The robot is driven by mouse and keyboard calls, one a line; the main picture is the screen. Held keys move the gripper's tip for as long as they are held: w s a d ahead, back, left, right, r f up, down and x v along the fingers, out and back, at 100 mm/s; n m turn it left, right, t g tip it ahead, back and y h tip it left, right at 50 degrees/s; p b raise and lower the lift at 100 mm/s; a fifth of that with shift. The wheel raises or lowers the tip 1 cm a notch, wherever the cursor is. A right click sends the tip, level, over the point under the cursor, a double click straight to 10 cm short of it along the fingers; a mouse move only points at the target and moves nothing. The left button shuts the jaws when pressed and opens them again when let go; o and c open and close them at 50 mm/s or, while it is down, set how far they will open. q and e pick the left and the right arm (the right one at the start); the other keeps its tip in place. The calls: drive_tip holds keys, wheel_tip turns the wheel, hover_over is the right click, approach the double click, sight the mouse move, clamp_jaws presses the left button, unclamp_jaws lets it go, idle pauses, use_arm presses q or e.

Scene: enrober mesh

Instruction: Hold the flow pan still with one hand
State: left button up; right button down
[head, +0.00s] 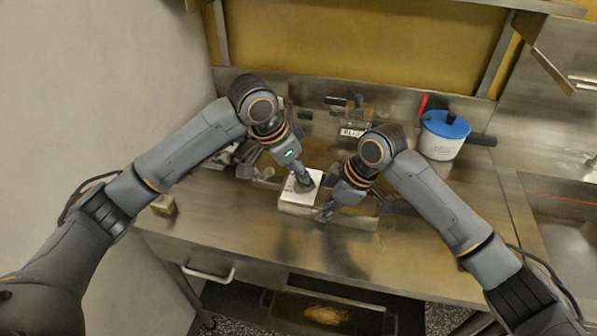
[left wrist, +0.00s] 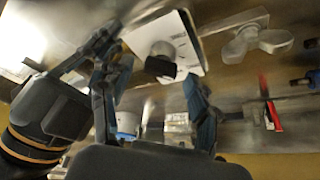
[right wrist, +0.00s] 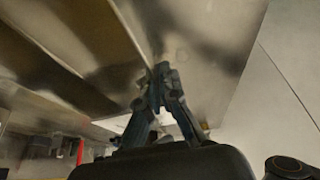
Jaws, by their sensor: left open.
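A white square plate (head: 297,199) with a dark round knob lies on the steel table. In the left wrist view the plate (left wrist: 186,48) and its knob lie ahead of the fingers. My left gripper (head: 304,184) is open, over the knob; I cannot tell if it touches. My right gripper (head: 324,214) is low over the table, just right of the plate's front corner. In the right wrist view its fingertips (right wrist: 163,73) come together, with nothing clear between them. I cannot single out the flow pan for certain; metal parts behind my right wrist are partly hidden.
A white pot (head: 441,148) with a blue lid stands at the back right. A labelled metal device (head: 353,124) stands at the back middle. A small brown block (head: 163,206) sits at the left edge. The front of the steel table (head: 240,235) is clear.

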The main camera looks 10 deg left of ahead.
use_arm(q)
drive_tip(key=v, duration=1.1)
drive_tip(key=shift+a+r, duration=0.15)
drive_tip(key=shift+r, duration=0.1)
drive_tip(key=shift+s, duration=0.1)
use_arm(e)
drive_tip(key=c, duration=1.4)
unclamp_jaws()
drive_tip(key=shift+c, duration=0.2)
drive_tip(key=shift+r, duration=0.15)
